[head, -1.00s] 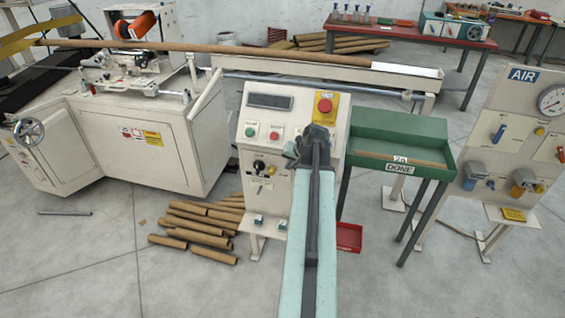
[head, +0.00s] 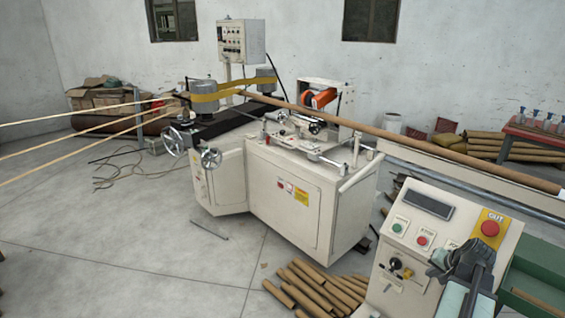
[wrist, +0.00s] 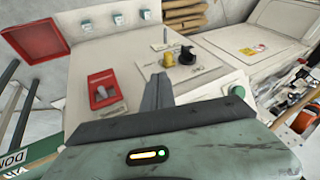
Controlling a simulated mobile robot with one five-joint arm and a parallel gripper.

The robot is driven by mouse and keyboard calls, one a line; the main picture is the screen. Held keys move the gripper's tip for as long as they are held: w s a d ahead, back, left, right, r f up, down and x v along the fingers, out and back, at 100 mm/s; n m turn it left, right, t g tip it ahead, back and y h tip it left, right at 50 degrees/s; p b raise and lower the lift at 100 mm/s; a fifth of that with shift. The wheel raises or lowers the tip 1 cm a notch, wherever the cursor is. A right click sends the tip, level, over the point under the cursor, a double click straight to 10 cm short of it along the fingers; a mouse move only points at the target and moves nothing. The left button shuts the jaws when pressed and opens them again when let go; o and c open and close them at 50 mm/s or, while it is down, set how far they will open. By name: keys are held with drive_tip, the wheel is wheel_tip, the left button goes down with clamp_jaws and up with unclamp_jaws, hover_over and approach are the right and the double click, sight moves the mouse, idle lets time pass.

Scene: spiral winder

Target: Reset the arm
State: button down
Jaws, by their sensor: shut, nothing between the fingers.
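My gripper (head: 440,264) is in front of the cream control console (head: 415,290) at the lower right of the head view. It hides part of the console face, just above and right of the black selector knob (head: 395,263). In the wrist view my gripper (wrist: 158,78) shows its dark fingers together and empty over the console. The black knob (wrist: 187,56) is just right of the fingertips there, with a yellow knob (wrist: 166,60) beside them. I cannot tell whether the fingers touch the panel.
A red CUT button (head: 489,229), green button (head: 397,227) and red button (head: 422,240) are on the console. The winder (head: 290,195) stands behind left, with a long brown tube (head: 400,137) from it. Cut tubes (head: 310,290) lie on the floor. Open floor is at left.

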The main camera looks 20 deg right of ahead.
drive_tip(key=w+a+n+y, duration=0.2)
drive_tip(key=w+a+n, duration=0.2)
drive_tip(key=w+a, duration=1.05)
drive_tip(key=w+a+f+n+g+y, duration=0.1)
drive_tip(key=w+a+n, duration=0.1)
drive_tip(key=a, duration=0.9)
drive_tip(key=w+a+n+g, duration=0.1)
drive_tip(key=w+a+n, duration=0.15)
drive_tip(key=a, duration=0.85)
drive_tip(key=s+a+f+n+g, duration=0.1)
drive_tip(key=s+a+f+n, duration=0.1)
drive_tip(key=a, duration=1)
drive_tip(key=s+a+n+g+h, duration=0.1)
drive_tip(key=s+a+g, duration=0.1)
drive_tip(key=s, duration=0.4)
drive_tip(key=shift+s+a+f+g, duration=0.3)
drive_tip(key=shift+s+a+g, duration=0.1)
drive_tip(key=shift+g, duration=0.2)
drive_tip(key=shift+w, duration=0.1)
